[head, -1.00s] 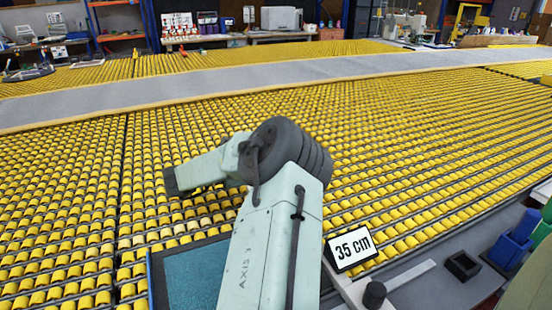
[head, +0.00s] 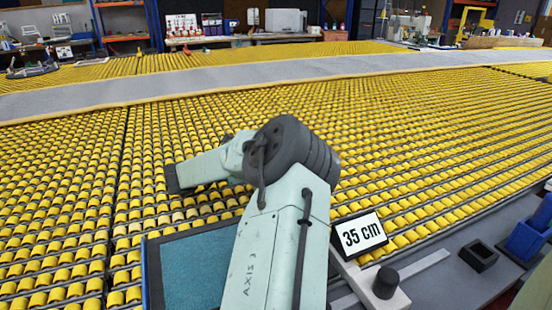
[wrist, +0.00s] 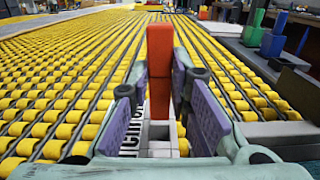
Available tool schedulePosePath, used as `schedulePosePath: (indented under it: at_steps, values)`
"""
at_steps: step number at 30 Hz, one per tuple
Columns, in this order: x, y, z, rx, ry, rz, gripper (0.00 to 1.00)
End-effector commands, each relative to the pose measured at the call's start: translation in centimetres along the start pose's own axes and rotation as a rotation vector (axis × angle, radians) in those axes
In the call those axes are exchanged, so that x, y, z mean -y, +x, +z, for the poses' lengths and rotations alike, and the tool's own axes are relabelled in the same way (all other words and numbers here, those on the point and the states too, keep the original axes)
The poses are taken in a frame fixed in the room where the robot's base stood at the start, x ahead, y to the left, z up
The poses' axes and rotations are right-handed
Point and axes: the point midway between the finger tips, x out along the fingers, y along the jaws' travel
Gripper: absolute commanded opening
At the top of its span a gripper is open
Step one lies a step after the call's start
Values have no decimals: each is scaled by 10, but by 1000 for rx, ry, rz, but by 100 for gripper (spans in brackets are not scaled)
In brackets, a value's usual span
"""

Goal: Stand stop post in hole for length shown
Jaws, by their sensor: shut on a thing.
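An orange-red stop post (wrist: 160,75) stands upright in the wrist view, between the purple-grey fingers of my gripper (wrist: 162,100), which is shut on it. Below the post are pale grey blocks (wrist: 160,145). I cannot tell whether its lower end touches them, and no hole can be made out clearly. A white sign (head: 360,235) reading "35 cm" stands at the near edge of the roller table in the head view. In the head view my gripper and the post are hidden or not discernible.
The roller table (head: 430,160) has rows of yellow rollers. A teal panel (head: 195,270) lies beside my arm. A black cylinder (head: 386,281) stands on a pale block near the sign.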

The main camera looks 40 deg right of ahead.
Motion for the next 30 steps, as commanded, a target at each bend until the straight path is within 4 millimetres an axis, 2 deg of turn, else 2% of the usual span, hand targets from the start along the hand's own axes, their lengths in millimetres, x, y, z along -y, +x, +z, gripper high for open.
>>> schedulePosePath:
  at_steps: [1,7,30]
  values:
    - [0,0,-9,0,1,0,0]
    - [0,0,-19,1,1,0,0]
    - [0,0,-20,1,1,0,0]
